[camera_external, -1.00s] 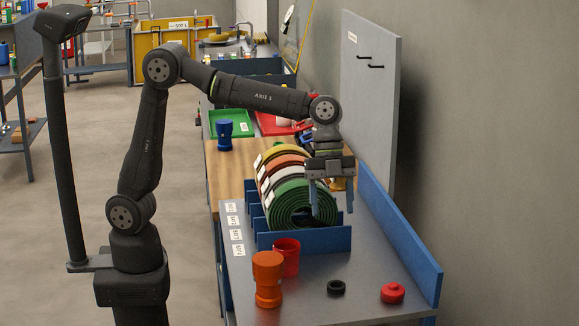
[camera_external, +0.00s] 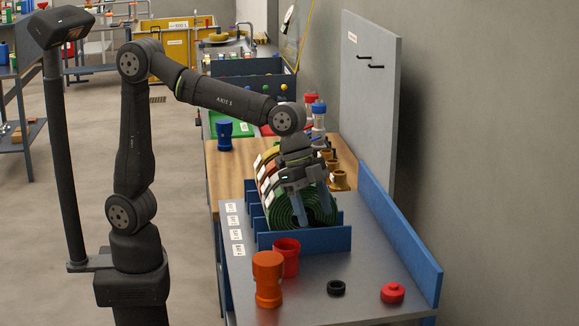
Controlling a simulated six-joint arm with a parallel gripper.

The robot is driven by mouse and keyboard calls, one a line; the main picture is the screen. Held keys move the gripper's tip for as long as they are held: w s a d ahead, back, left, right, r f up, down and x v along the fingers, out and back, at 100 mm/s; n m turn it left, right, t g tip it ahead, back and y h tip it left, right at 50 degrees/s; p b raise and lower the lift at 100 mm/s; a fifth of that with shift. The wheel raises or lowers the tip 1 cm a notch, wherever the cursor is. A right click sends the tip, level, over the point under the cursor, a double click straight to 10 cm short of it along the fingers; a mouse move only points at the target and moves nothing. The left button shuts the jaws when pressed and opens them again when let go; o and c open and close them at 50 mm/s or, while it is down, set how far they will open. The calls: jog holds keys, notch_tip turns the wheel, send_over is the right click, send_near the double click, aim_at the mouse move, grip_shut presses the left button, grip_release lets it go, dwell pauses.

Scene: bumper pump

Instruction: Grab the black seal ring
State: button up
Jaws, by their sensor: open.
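The black seal ring (camera_external: 336,287) lies flat on the grey bench top, between the orange fitting and the red knobbed cap. My gripper (camera_external: 312,220) is open and points down in front of the green coiled hose (camera_external: 290,208) in the blue rack. It is behind and a little left of the ring, and well above it. I cannot tell whether the fingers touch the hose. Nothing shows between the fingers.
An orange fitting (camera_external: 267,280) and a red cup (camera_external: 287,257) stand left of the ring. A red cap (camera_external: 392,293) lies to its right. The blue rack (camera_external: 318,240) stands behind, and a blue side rail (camera_external: 400,235) edges the bench. The bench around the ring is clear.

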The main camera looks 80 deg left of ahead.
aim_at(336, 284)
jog(key=x, duration=1.7)
jog(key=shift+a, duration=0.1)
jog(key=shift+c, duration=0.4)
jog(key=c, duration=1)
